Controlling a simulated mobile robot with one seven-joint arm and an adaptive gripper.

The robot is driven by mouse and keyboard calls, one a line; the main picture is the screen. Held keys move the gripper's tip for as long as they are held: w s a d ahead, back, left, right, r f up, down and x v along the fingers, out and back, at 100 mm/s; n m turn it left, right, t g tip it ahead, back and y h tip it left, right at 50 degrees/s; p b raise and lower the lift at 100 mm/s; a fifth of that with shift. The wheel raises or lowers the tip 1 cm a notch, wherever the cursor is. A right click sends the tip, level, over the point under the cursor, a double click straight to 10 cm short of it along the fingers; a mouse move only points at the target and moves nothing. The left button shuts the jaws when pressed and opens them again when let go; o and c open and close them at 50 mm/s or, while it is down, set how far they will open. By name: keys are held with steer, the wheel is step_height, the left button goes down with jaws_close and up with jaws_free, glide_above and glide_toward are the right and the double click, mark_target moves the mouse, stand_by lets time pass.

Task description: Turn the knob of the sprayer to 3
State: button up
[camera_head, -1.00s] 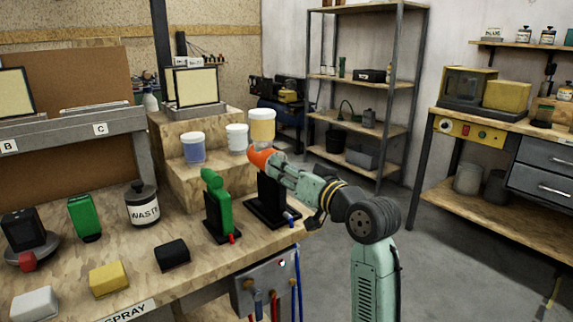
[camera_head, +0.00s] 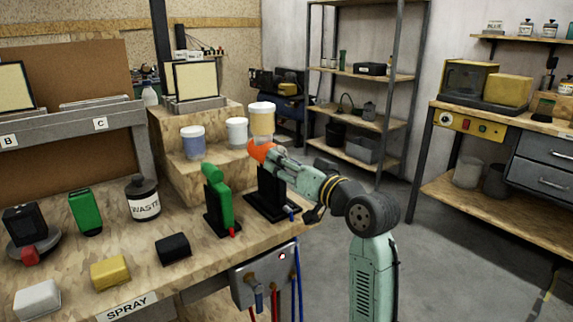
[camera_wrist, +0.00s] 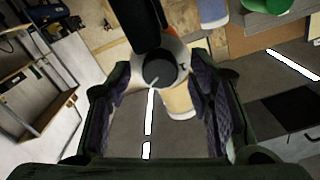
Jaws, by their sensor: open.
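The orange sprayer (camera_head: 262,152) stands on a black stand (camera_head: 266,200) at the bench's right end, with a pale yellow cup (camera_head: 262,120) above it. In the wrist view, its round dark knob (camera_wrist: 159,72) shows, with a light pointer mark at its lower edge and a pale surround. Any number on the dial is too small to read. My gripper (camera_wrist: 160,76) is open, with one dark finger on each side of the knob. I cannot tell whether the fingers touch it. In the head view, my arm reaches the sprayer from the right, and the knob is hidden.
A green sprayer (camera_head: 218,200) stands close to the left on its own stand. White-lidded jars (camera_head: 193,142) sit on the wooden step behind. A black block (camera_head: 173,249) and a waste bottle (camera_head: 143,200) are on the bench. The floor right of the bench is clear.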

steer(key=v, duration=1.2)
